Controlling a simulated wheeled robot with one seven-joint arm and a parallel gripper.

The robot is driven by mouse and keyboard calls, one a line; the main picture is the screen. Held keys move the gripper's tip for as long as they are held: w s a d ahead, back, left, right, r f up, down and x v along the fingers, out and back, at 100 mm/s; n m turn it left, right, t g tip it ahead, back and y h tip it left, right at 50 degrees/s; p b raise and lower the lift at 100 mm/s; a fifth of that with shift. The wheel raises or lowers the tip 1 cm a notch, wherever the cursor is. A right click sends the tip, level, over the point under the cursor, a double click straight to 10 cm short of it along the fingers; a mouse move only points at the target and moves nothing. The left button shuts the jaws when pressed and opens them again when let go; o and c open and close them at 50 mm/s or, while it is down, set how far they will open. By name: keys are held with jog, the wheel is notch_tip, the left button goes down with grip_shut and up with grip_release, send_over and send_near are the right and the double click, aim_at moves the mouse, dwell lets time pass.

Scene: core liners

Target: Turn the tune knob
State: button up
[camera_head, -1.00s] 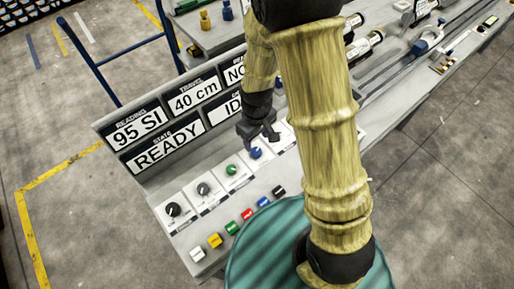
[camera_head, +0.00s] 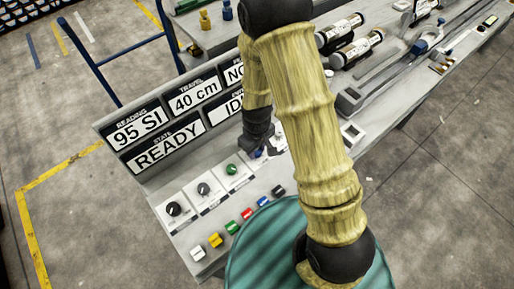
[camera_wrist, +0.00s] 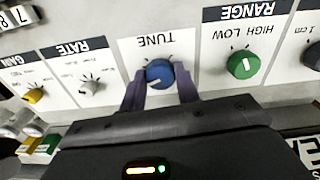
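The tune knob (camera_wrist: 158,73) is the blue round knob under the upside-down TUNE label in the wrist view, with a white pointer mark on its face. My gripper (camera_wrist: 161,82) has one dark finger on each side of the knob. The fingers are spread and very close to its sides; I cannot make out firm contact. In the head view the tune knob (camera_head: 258,154) is mostly hidden under my gripper (camera_head: 257,149), at the right of the knob row.
A green RANGE knob (camera_wrist: 242,64) and a grey RATE knob (camera_wrist: 90,86) flank it closely. Coloured buttons, including a red one (camera_head: 247,214), run along the panel front. Display screens (camera_head: 165,145) stand upright behind the knobs.

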aim_at(257, 151)
jog(key=c, duration=0.3)
jog(key=shift+m, duration=2)
jog(key=o, duration=0.9)
jog(key=shift+o, duration=0.2)
notch_tip(257, 151, up, 18)
jog(key=shift+f, duration=0.25)
